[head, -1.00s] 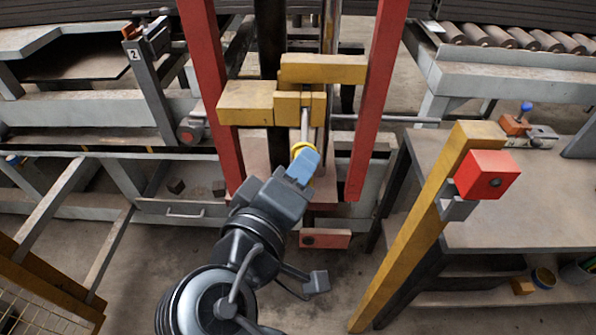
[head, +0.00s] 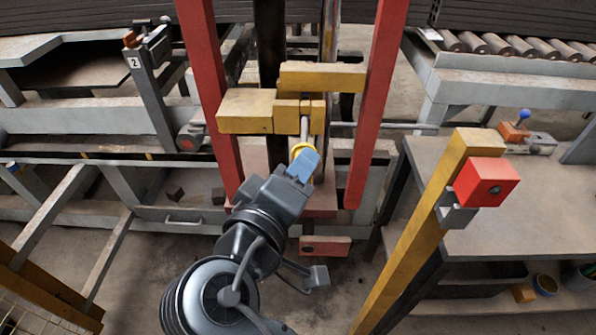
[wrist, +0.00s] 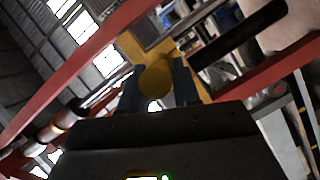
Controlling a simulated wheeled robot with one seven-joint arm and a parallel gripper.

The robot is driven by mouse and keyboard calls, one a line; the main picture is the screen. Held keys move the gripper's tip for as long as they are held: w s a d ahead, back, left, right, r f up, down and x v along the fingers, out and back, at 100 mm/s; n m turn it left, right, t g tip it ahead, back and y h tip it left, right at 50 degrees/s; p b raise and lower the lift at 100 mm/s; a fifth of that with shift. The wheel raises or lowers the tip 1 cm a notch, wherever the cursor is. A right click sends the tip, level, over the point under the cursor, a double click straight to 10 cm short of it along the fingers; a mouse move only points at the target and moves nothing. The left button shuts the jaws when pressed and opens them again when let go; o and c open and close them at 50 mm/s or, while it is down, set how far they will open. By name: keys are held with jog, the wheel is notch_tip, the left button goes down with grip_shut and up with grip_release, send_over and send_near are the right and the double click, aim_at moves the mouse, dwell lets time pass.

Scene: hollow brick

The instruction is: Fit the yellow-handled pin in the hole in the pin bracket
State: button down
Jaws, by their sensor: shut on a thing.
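My gripper (head: 304,164) is shut on the yellow handle (head: 303,149) of the pin. In the wrist view the round yellow handle (wrist: 155,80) sits between the two dark fingers (wrist: 158,88). The grey pin shaft (head: 304,128) points up and away from the handle. Its far end overlaps the small yellow block (head: 288,112) in the middle of the yellow assembly, which looks like the pin bracket. I cannot see the hole, nor tell whether the tip is in it or in front of it.
Red uprights (head: 208,90) and (head: 375,110) flank the yellow blocks on both sides. A yellow post (head: 425,230) with a red box (head: 487,182) stands at the right, by a grey table (head: 520,220). A thin bar (head: 385,125) runs right from the bracket.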

jog(key=w, duration=0.8)
jog(key=shift+d+b, duration=0.15)
jog(key=shift+b, duration=0.3)
dwell(3.8)
jog(key=c, duration=0.7)
grip_release()
jog(key=shift+c, duration=0.2)
jog(key=b+v, duration=0.1)
jog(key=v, duration=0.6)
jog(key=shift+s, duration=0.3)
jog(key=shift+f, duration=0.1)
